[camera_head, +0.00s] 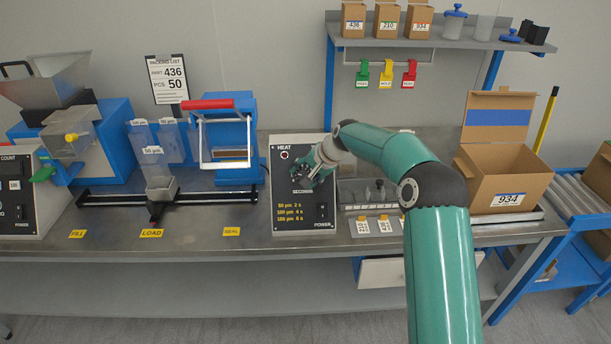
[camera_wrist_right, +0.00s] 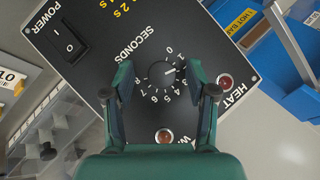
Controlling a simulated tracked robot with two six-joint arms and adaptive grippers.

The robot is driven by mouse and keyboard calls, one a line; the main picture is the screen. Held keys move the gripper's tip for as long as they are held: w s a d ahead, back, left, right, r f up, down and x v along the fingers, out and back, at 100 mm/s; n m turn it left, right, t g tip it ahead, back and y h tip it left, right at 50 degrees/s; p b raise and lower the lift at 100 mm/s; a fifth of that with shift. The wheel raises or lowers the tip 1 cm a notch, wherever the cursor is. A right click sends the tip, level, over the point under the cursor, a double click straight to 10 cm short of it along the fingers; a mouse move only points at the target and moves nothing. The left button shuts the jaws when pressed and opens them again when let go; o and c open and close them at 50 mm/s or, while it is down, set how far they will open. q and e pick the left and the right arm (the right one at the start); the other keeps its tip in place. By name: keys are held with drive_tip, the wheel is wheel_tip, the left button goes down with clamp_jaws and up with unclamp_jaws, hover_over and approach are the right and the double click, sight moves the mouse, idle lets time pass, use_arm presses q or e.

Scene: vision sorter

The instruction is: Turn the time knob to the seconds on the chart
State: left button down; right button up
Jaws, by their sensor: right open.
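My right gripper (camera_head: 312,174) is at the knob in the head view. In the right wrist view its open fingers (camera_wrist_right: 160,76) stand on either side of the knob, with gaps visible. The yellow chart (camera_head: 290,212) on the panel reads 50 µm 2 s, 100 µm 4 s, and a third line with 6 s. My left gripper is not in view.
A blue sealer (camera_head: 222,130) with a red handle stands left of the panel. A packing list (camera_head: 168,80) reads 436 and 50. Labelled clear bags (camera_head: 152,160) hang left of the sealer. A power switch (camera_wrist_right: 70,44) and a red lamp (camera_wrist_right: 225,81) are on the panel.

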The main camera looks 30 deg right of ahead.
drive_tip(key=shift+r, duration=0.1)
drive_tip(key=v, duration=1.1)
drive_tip(key=shift+s+r, duration=0.2)
drive_tip(key=shift+s, duration=0.1)
drive_tip(key=shift+d, duration=0.1)
